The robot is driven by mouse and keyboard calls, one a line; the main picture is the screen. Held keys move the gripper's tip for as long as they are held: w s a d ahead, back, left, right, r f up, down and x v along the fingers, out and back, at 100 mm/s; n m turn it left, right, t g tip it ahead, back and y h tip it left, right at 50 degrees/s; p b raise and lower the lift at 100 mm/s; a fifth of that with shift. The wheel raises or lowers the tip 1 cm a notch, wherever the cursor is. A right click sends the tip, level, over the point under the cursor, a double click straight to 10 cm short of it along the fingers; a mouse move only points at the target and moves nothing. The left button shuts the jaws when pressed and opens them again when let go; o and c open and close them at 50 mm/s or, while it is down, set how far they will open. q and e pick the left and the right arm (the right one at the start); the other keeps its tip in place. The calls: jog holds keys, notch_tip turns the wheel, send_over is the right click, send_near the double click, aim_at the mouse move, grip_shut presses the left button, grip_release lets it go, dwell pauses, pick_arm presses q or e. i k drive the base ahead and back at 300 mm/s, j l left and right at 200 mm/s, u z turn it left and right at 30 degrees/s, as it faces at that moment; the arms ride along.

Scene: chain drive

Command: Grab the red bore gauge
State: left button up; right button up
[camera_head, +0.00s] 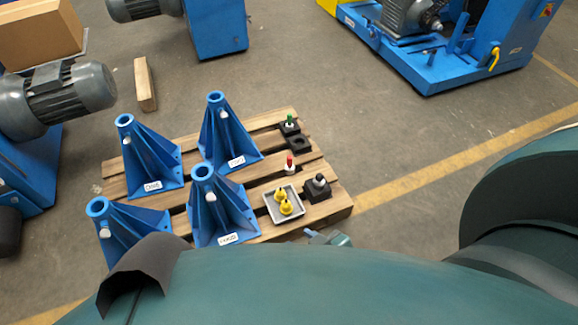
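The red bore gauge (290,164), with a red top and a pale lower part, stands upright on the wooden pallet (335,205), right of the blue stands. Part of my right gripper (314,235) shows at the pallet's near edge, below the grey tray and well apart from the red gauge. My own teal body hides most of that arm, and the finger gap cannot be made out. My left gripper cannot be seen.
Several blue conical stands (224,135) fill the pallet's left side. A green-topped gauge (290,120) sits in a black block behind the red one. A grey tray (271,207) with yellow pieces and a grey-topped piece (319,181) in a black block lie nearer.

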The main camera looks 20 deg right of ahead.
aim_at(289, 167)
jog(key=k+j+u, duration=0.1)
jog(key=k+u, duration=0.15)
jog(key=k, duration=0.4)
jog(key=l+u, duration=0.1)
jog(key=u, duration=0.25)
jog(key=l+u, duration=0.1)
jog(key=u, duration=0.25)
jog(key=l+u, duration=0.1)
jog(key=u, duration=0.25)
jog(key=l, duration=1.75)
jog(key=k+l, duration=0.15)
jog(key=l, duration=3.4)
jog(key=k, duration=0.05)
